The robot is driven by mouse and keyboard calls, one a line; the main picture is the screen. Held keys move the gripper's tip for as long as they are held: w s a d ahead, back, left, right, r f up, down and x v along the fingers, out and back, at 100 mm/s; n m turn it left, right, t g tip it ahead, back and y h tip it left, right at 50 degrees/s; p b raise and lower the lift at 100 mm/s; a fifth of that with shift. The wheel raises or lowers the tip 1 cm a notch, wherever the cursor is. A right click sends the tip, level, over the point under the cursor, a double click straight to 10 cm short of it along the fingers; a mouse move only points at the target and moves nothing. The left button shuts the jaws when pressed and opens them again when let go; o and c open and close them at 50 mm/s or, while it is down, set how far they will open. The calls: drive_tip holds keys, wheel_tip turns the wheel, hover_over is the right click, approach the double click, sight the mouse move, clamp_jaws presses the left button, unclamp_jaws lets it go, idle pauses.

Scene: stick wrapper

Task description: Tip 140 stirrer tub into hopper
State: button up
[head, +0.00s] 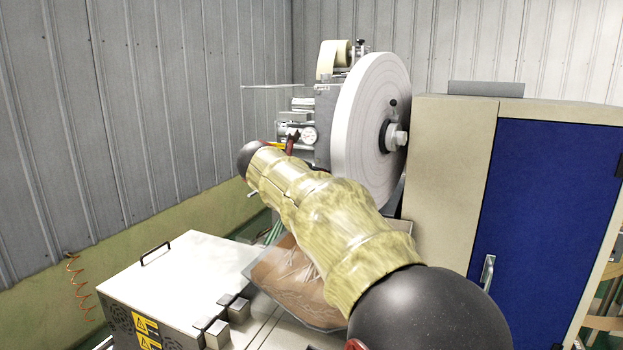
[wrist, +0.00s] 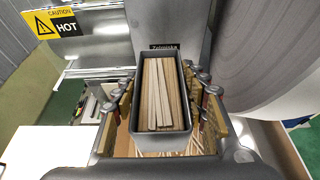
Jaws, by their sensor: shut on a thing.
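The stirrer tub (wrist: 161,66) is a narrow grey open box in the middle of the wrist view. Pale wooden stirrers lie lengthwise in it, side by side. My gripper (wrist: 160,142) is shut on the tub at its near end; the exact finger contact is hard to make out. The tub is over the hopper (wrist: 112,128), which has tan walls with metal knobs along both sides. Loose sticks show in the hopper below the tub. In the head view my arm hides the tub and the gripper.
A large white paper reel (head: 365,115) stands close on the right of the hopper. A yellow CAUTION HOT sign (wrist: 57,21) is at the upper left. A cabinet with a blue door (head: 545,210) stands at right. A white machine box (head: 185,275) is at lower left.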

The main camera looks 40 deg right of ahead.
drive_tip(key=shift+f+b, duration=0.95)
drive_tip(key=shift+f, duration=0.45)
drive_tip(key=shift+r+p, duration=0.1)
drive_tip(key=shift+p, duration=0.25)
